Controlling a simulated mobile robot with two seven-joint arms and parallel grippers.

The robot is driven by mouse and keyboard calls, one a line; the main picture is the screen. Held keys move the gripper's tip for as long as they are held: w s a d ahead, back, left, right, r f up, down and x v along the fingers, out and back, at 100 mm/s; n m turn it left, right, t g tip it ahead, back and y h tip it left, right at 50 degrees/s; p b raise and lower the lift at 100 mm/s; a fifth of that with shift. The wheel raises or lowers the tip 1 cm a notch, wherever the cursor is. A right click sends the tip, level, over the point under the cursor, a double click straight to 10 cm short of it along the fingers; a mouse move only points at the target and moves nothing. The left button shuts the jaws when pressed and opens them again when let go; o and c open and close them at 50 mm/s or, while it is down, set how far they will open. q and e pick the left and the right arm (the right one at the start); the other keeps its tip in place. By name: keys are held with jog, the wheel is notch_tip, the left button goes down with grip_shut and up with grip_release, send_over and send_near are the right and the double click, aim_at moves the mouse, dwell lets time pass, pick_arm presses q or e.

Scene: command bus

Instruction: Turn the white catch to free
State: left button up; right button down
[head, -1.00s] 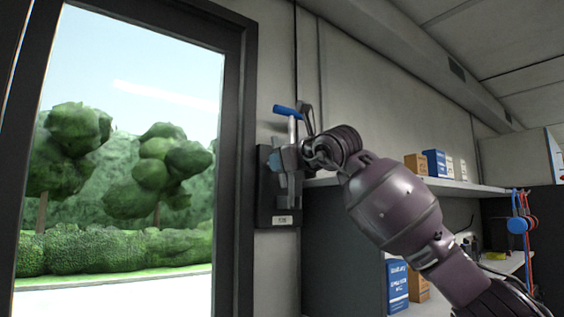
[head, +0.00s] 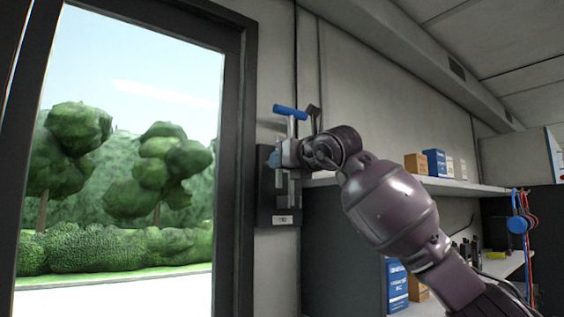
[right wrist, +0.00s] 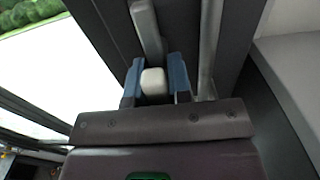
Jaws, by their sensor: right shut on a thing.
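The white catch (right wrist: 153,82) shows in the right wrist view as a small pale block between two blue finger pads. My right gripper (right wrist: 155,80) is shut on it. In the head view my right gripper (head: 276,158) is at the dark wall panel (head: 266,212) beside the door frame, and it hides the catch there. A lever with a blue grip (head: 290,112) and a pale stem stands just above my gripper. My left gripper is not in view.
A dark-framed glass door or window (head: 240,200) fills the left. To the right, a shelf (head: 470,188) holds several small boxes (head: 433,162). Below it are a dark cabinet side (head: 340,240) and a blue box (head: 397,285). Red and blue cables (head: 518,224) hang at the far right.

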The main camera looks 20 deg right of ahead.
jog(key=c, duration=1.1)
grip_release()
jog(key=b+v, duration=0.1)
jog(key=v, duration=0.9)
jog(key=shift+s+d, duration=0.15)
jog(key=shift+s, duration=0.25)
